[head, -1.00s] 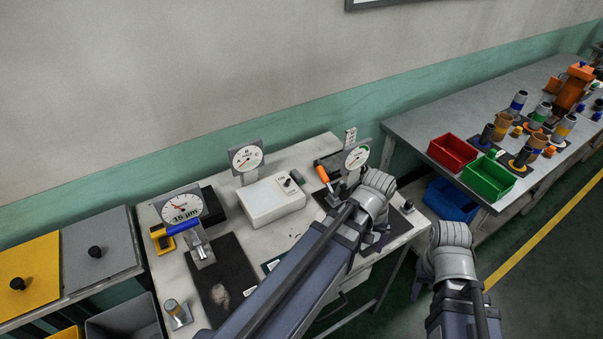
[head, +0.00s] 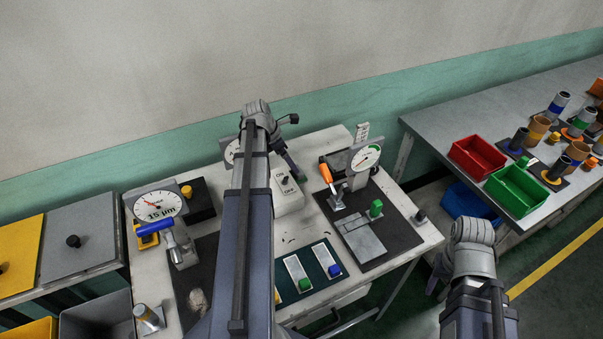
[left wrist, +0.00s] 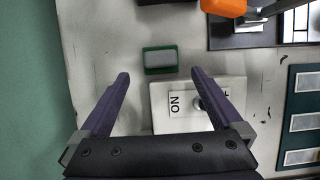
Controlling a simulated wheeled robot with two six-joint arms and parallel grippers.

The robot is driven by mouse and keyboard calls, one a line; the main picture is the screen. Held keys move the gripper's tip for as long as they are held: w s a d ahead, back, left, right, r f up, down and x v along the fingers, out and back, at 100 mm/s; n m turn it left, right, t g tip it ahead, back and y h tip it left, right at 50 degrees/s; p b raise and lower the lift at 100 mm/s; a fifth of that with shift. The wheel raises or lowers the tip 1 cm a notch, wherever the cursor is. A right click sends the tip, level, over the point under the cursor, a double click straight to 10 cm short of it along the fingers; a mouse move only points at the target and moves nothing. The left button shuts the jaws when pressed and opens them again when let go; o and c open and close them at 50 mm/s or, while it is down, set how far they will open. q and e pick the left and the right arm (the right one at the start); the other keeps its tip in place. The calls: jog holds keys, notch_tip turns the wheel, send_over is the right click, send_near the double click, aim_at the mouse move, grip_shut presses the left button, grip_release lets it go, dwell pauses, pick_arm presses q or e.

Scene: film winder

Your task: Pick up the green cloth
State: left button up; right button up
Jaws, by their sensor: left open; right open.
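In the left wrist view a small green-edged rectangle with a grey middle (left wrist: 160,59), which looks like the green cloth, lies flat on the pale bench top. My left gripper (left wrist: 160,73) is open and empty, its two purple fingers pointing toward the green piece, one on each side of it in the picture. I cannot tell its height above the bench.
The white switch box (left wrist: 195,104) stands close to the cloth. An orange-handled device (head: 326,173) and a dial gauge (head: 366,157) stand to the right. Red (head: 476,157) and green (head: 515,190) bins sit on the other bench. The wall runs behind.

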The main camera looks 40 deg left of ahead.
pick_arm(q)
jog(key=shift+b+x, duration=1.2)
jog(key=shift+x, duration=0.15)
jog(key=shift+f, duration=0.1)
jog(key=b+x, duration=0.5)
jog(key=shift+w+d, duration=0.1)
jog(key=shift+c, duration=0.2)
jog(key=c, duration=1.1)
jog(key=shift+c, duration=0.2)
